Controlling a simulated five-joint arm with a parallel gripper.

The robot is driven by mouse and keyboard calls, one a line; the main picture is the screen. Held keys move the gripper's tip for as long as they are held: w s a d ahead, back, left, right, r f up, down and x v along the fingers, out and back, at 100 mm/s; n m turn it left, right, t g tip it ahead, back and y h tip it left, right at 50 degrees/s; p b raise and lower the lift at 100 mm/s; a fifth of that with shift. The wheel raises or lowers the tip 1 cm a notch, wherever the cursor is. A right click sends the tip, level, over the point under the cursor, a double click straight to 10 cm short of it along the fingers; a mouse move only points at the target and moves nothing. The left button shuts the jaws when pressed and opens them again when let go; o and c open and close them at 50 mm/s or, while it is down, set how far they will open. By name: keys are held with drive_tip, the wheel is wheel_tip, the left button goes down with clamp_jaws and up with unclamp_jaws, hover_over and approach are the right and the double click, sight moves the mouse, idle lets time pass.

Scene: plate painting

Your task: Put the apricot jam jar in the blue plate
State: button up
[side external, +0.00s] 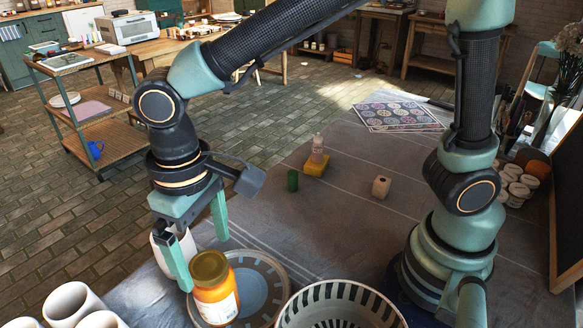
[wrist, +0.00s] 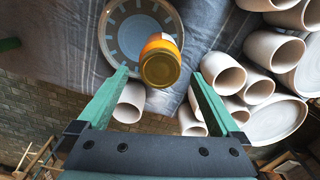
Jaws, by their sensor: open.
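The apricot jam jar (side external: 216,302), orange with a gold lid and pale label, stands upright. In the wrist view, the fingers (wrist: 158,77) are spread wide, with the lid between and beyond the tips and a gap on both sides.
A white cup (side external: 183,246) stands behind my fingers.

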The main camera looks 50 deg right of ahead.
drive_tip(key=shift+d+r, duration=0.1)
drive_tip(key=shift+r, duration=0.65)
drive_tip(key=d+r+m+t, duration=0.1)
drive_tip(key=d+r+t, duration=0.1)
drive_tip(key=d, duration=1)
drive_tip(key=d+r+m+t, duration=0.2)
drive_tip(key=d+r+t, duration=0.1)
drive_tip(key=d, duration=1)
drive_tip(key=shift+w+d+r+t, duration=0.15)
drive_tip(key=shift+w+r+t, duration=0.2)
drive_tip(key=shift+r, duration=0.15)
